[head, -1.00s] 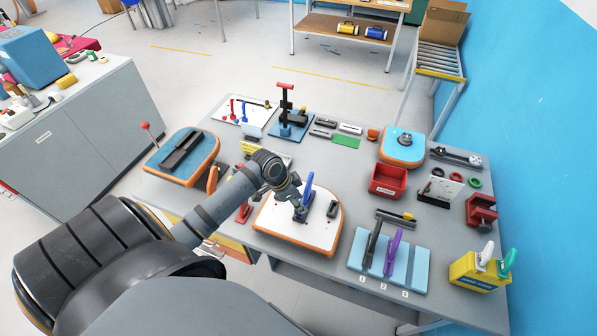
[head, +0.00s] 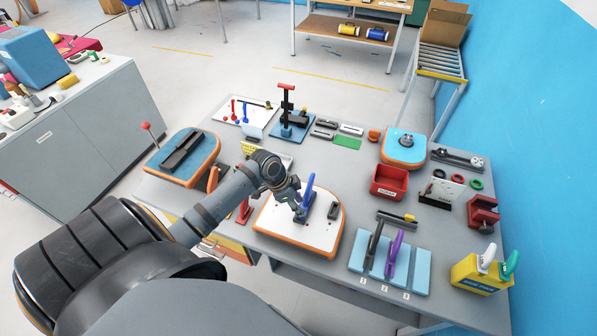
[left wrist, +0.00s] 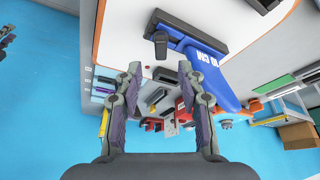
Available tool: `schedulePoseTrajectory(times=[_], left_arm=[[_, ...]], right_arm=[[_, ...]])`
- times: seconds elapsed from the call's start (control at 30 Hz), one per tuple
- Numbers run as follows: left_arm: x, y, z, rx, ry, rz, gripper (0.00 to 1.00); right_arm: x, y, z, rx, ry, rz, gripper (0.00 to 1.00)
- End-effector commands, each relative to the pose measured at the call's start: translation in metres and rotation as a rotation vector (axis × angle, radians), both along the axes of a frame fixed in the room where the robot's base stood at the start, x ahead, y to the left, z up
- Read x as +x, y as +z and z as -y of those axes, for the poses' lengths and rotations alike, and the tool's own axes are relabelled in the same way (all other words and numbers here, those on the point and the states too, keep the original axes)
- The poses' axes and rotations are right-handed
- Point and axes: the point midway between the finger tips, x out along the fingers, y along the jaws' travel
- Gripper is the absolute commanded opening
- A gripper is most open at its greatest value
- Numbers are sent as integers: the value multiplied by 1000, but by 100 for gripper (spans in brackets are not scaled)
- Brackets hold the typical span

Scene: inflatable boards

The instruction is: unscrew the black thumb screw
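In the left wrist view the black thumb screw (left wrist: 161,42) sticks out from the side of a dark bar, beside a blue handle (left wrist: 212,75) with white lettering. My left gripper (left wrist: 159,72) is open and empty, its two fingertips apart with the screw just beyond the gap between them. In the head view my left gripper (head: 297,209) is at the white, orange-edged board (head: 285,230), right beside the upright blue handle (head: 309,190). The screw itself is too small or hidden to make out there. My right gripper is not in view.
To the right of the board is a light blue panel (head: 419,268) with black and purple handles. A blue-topped board (head: 203,165) lies left of my forearm.

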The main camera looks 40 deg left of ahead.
Motion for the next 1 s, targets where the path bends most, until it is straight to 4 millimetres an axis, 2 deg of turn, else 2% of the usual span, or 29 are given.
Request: schedulePoseTrajectory(times=[0.6,0.87,1.0], left_arm=[[0,-39,0,0,1,-1,39],[0,-39,0,1,0,-1,39],[0,-39,0,1,0,-1,22]], right_arm=[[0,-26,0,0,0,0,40],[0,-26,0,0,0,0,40],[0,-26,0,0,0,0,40]])
